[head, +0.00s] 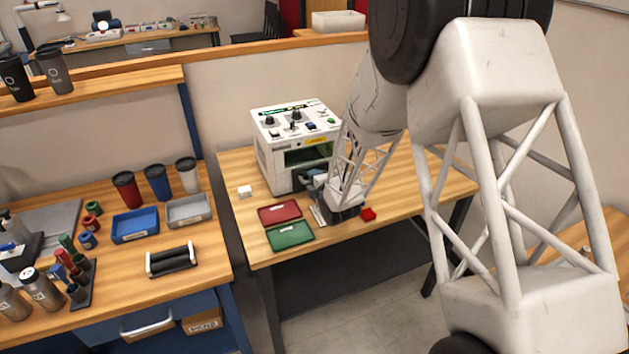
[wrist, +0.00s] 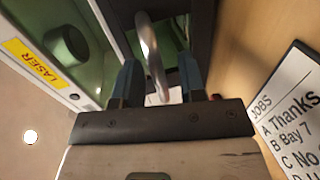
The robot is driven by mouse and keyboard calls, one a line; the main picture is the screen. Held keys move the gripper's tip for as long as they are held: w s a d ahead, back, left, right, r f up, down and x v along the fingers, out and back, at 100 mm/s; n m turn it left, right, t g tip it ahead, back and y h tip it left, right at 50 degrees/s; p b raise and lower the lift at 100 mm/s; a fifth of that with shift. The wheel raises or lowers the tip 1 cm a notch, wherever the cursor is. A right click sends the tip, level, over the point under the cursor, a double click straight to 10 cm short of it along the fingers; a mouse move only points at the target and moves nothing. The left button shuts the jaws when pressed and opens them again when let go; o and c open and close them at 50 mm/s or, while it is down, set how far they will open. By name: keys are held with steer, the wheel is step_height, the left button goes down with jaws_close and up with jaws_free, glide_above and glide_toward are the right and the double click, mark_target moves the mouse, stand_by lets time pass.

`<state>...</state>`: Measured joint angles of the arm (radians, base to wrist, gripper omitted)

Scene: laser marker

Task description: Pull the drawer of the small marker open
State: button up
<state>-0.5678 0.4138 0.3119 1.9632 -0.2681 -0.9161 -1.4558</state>
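The small marker (head: 272,160) is a white box with knobs on top and a dark green window in front, standing on the right-hand wooden table. In the wrist view its casing (wrist: 100,45) with a yellow LASER label fills the left side. A curved metal handle (wrist: 151,58) stands out from a dark front. My gripper (wrist: 158,75) is open, with one blue-grey finger on each side of the handle and visible gaps. I cannot tell whether either finger touches it. In the head view my gripper (head: 312,178) is at the marker's lower front, partly hidden by my arm.
A red tray (head: 280,212) and a green tray (head: 290,235) lie in front of the marker. A JOBS board (wrist: 295,110) lies close right in the wrist view.

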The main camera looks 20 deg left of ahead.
steer(key=shift+w+a, duration=0.1)
steer(key=shift+c, duration=0.3)
jaws_close()
steer(key=shift+s+d+f+v, duration=0.1)
steer(key=shift+f+v, duration=0.4)
steer(key=shift+v, duration=1.85)
steer(key=shift+s+d+f+v, duration=0.1)
steer(key=shift+f+v, duration=0.4)
steer(key=shift+v, duration=1.9)
steer(key=shift+s+d+f+v, duration=0.1)
steer(key=shift+f+v, duration=0.4)
steer(key=shift+v, duration=1.85)
steer(key=shift+o, duration=0.3)
jaws_free()
steer(key=shift+d, duration=0.1)
